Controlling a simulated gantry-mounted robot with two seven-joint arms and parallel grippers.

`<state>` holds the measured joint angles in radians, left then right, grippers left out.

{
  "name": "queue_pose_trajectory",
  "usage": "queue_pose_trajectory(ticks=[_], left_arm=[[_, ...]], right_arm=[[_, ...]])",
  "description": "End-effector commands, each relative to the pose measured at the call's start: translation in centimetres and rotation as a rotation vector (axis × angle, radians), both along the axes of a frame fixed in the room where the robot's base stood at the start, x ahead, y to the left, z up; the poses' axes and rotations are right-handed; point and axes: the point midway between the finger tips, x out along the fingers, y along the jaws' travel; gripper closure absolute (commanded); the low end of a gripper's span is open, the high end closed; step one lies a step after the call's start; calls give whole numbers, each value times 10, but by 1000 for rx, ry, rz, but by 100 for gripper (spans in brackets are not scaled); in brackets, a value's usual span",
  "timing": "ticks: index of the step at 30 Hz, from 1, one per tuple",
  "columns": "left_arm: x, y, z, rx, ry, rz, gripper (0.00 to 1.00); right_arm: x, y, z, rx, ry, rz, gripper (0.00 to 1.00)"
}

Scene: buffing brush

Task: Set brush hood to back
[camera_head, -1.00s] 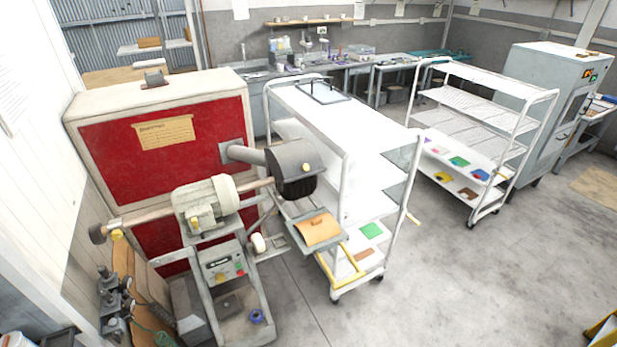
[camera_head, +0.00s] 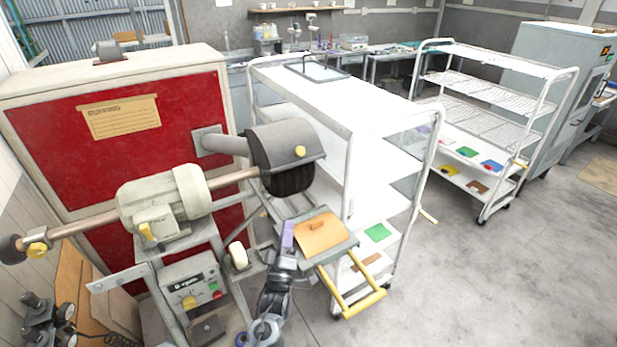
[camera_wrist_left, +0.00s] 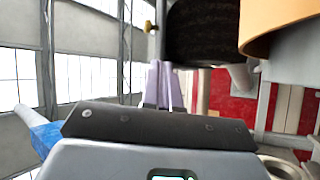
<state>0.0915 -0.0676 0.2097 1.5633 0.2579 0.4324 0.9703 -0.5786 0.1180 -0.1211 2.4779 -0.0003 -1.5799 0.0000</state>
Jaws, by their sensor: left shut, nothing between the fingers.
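The dark grey brush hood (camera_head: 278,143) covers the upper part of the black buffing brush (camera_head: 290,181) at the right end of the machine's shaft. A yellow knob (camera_head: 299,151) sits on the hood's face. My left gripper (camera_head: 287,236) has pale purple fingers, is shut and empty, and is below the brush, beside the tray with the tan pad. In the left wrist view the shut fingers (camera_wrist_left: 160,85) point up toward the dark brush (camera_wrist_left: 205,38), apart from it. The yellow knob (camera_wrist_left: 150,27) is just above the fingertips there. My right gripper is out of view.
A tan pad (camera_head: 320,235) on a grey tray with a yellow handle (camera_head: 358,302) stands right of my gripper. The motor (camera_head: 165,197) and control box (camera_head: 195,286) are to the left. White carts (camera_head: 352,120) stand behind. Open floor lies to the right.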

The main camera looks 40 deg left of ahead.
Motion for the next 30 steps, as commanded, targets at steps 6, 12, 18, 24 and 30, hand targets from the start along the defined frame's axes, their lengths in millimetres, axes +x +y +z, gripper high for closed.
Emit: queue_pose_trajectory(ticks=[6,12,18,24,30], left_arm=[[30,6,4,-38,-93,22,100],[40,5,23,-47,-148,22,100],[43,5,31,-46,-165,22,100],[43,5,31,-46,-166,21,100],[44,5,33,-45,-165,20,100]], right_arm=[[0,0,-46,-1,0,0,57],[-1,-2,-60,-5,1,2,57],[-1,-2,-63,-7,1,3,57],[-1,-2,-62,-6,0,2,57],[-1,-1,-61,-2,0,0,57]])
